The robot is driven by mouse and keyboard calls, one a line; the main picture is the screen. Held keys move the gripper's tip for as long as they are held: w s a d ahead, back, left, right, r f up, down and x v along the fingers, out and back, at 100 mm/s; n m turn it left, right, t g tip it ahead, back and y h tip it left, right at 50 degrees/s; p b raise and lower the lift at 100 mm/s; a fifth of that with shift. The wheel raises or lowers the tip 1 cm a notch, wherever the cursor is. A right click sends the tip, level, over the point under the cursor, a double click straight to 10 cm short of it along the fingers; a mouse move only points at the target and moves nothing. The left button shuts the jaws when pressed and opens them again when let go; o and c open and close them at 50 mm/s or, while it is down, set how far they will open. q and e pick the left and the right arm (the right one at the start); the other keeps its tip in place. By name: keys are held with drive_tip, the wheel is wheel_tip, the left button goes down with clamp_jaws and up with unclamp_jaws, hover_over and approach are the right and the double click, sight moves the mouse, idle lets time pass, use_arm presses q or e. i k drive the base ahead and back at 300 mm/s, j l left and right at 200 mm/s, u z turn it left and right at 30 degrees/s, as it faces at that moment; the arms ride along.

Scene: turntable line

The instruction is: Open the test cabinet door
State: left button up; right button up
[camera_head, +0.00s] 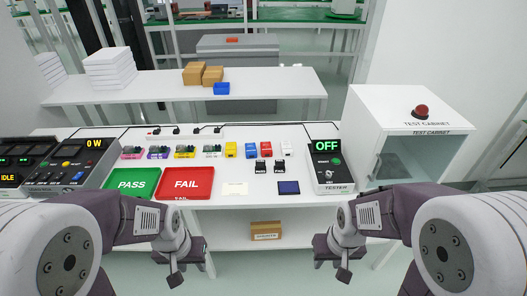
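The test cabinet (374,113) is a white box at the right end of the bench, labelled TEST CABINET. A red dome button (420,111) sits on its top. Its front has a glass door (415,157), which looks shut, with a small pale handle-like strip (377,166) at its left edge. My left gripper (178,268) hangs in front of the bench, below the red FAIL tray, far from the cabinet. My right gripper (333,263) hangs in front of the bench, below and left of the cabinet, apart from it. Neither appears to hold anything; their finger gaps are unclear.
The tester (329,170), reading OFF, stands just left of the cabinet. A green PASS tray (131,184) and red FAIL tray (186,184) lie on the bench among several small coloured parts. A cardboard box (266,231) sits on the lower shelf.

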sight(469, 133)
drive_tip(key=z, duration=1.45)
drive_tip(key=i+j+u, duration=0.1)
drive_tip(key=i+j, duration=0.2)
drive_tip(key=j, duration=0.15)
drive_tip(key=i+j+u, duration=0.1)
drive_tip(key=i+j, duration=0.2)
drive_tip(key=j, duration=0.15)
